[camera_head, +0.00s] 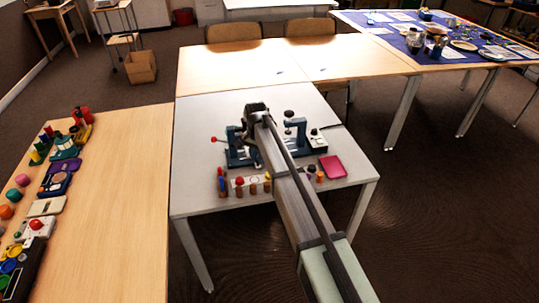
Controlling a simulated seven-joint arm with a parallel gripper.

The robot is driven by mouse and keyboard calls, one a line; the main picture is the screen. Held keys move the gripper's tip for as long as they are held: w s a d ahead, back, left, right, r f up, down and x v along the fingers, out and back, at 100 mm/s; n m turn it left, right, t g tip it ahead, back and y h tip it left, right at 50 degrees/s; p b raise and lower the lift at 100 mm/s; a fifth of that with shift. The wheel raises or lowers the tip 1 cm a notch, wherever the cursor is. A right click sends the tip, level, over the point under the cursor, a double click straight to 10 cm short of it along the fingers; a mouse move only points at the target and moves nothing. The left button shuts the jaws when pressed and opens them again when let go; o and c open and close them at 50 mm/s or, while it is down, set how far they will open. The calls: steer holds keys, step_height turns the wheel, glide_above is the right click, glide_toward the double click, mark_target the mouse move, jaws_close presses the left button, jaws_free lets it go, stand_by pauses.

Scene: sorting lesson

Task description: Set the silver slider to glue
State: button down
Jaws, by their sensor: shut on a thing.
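A dark blue device (237,158) with upright posts (296,131) stands on the grey-white table. My gripper (252,138) is down at this device, between its left and right parts. Its fingers are small and mostly dark against the device. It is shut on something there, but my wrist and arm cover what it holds. I cannot make out the silver slider or any glue label at this size.
Small coloured pegs (239,185) stand in front, a pink block (332,166) lies to the right. A wooden table (125,200) at left holds several coloured toys. The grey table's left front is clear.

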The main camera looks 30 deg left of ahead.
steer(key=shift+s+a, duration=1.15)
steer(key=c, duration=0.9)
jaws_free()
step_height(320, 180, up, 14)
steer(key=shift+f, duration=0.1)
